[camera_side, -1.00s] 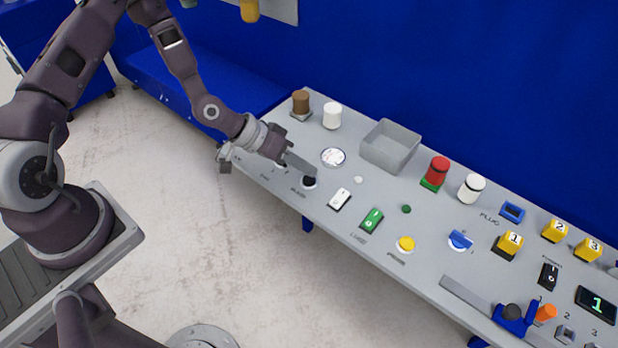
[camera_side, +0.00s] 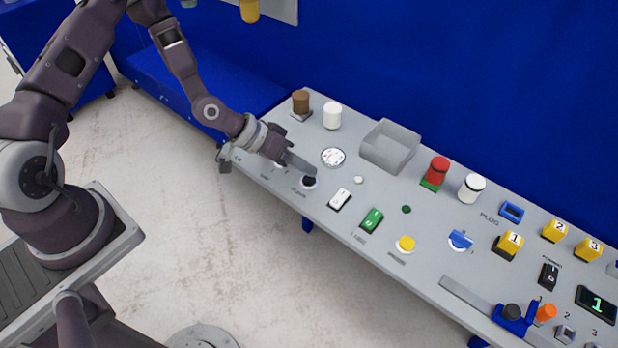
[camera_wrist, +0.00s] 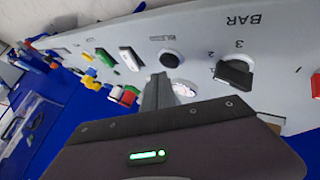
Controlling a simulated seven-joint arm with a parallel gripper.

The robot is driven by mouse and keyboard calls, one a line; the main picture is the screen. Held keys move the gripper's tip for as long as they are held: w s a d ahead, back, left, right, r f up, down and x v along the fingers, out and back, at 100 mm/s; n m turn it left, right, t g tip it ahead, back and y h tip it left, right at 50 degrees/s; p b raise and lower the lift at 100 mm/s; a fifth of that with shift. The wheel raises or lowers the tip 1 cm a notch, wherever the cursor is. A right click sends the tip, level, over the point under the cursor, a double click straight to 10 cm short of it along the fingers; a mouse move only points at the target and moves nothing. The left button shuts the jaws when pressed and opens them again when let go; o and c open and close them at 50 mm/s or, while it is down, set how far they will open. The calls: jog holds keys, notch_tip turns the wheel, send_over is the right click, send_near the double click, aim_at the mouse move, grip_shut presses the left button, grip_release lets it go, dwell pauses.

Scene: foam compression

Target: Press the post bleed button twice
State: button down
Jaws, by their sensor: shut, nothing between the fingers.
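The bleed button (camera_side: 309,183) is a black round button in a pale ring near the front edge of the grey panel. It also shows in the wrist view (camera_wrist: 170,59), beside a small label that seems to read BLEED. My gripper (camera_side: 313,172) is shut and empty, with its fingers pointing down at the button's far side. In the wrist view the fingertips (camera_wrist: 158,77) are right by the button's ring. I cannot tell whether they touch it or whether the button is pressed in.
A white round gauge (camera_side: 333,157) lies just behind the fingers. A white rocker switch (camera_side: 340,199) and a green switch (camera_side: 372,220) are to the right. A black knob (camera_wrist: 234,74) marked BAR is on the other side. A grey open bin (camera_side: 390,145) stands farther back.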

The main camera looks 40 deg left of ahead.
aim_at(304, 180)
jog(key=shift+f, duration=0.1)
dwell(0.3)
jog(key=shift+f, duration=0.3)
jog(key=shift+f, duration=0.45)
dwell(0.5)
jog(key=shift+r, duration=0.85)
jog(key=shift+r, duration=0.1)
jog(key=shift+r, duration=2.4)
dwell(0.6)
